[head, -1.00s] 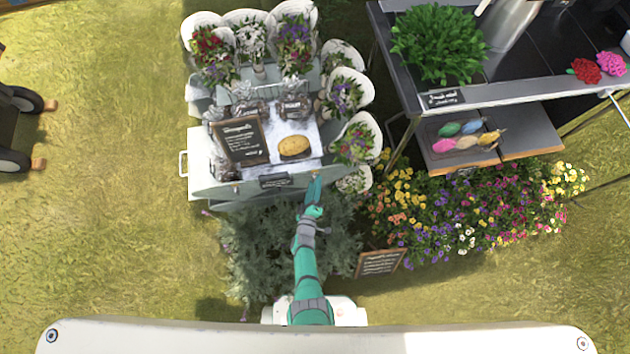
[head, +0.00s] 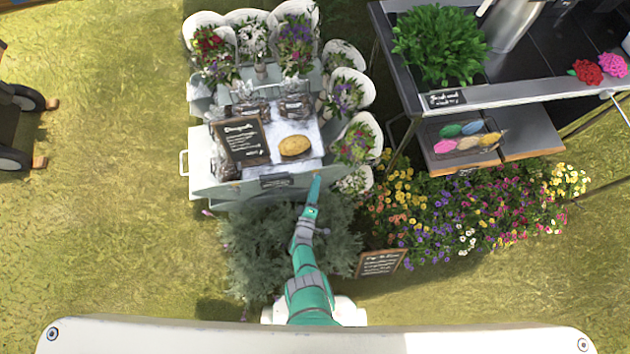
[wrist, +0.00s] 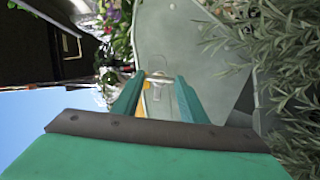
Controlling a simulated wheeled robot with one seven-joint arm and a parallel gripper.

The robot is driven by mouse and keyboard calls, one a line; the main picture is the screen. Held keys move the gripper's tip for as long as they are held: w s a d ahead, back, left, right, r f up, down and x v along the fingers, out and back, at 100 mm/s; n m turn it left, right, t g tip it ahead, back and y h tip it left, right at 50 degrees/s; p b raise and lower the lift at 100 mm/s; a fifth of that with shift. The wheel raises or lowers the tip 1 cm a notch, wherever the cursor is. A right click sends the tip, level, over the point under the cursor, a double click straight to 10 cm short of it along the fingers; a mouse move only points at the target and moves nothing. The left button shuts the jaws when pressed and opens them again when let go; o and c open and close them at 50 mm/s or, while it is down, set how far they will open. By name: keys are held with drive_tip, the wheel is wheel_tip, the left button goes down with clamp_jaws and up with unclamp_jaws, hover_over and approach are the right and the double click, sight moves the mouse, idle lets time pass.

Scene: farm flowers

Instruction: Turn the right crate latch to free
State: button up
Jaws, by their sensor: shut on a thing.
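The pale grey-green crate (head: 232,190) stands at the centre of the head view, with its front wall facing me. My gripper (head: 315,182) is at the right end of that front wall. In the wrist view my gripper (wrist: 160,78) has its two teal fingers on either side of a small metallic latch (wrist: 159,88) against the crate's grey-green panel (wrist: 195,45). The fingers are shut on the latch. A bit of yellow shows beside it. In the head view the latch is hidden by my gripper, so its exact angle cannot be told.
A chalkboard sign (head: 246,141) and a round yellow loaf (head: 295,146) sit on the crate. White flower buckets (head: 349,87) line its back and right. Grey-green bushes (head: 255,255) lie below my arm. A table (head: 470,95) and colourful flowers (head: 480,215) are to the right.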

drive_tip(key=o, duration=1)
drive_tip(key=shift+o, duration=0.2)
drive_tip(key=v, duration=1)
drive_tip(key=shift+s, duration=0.35)
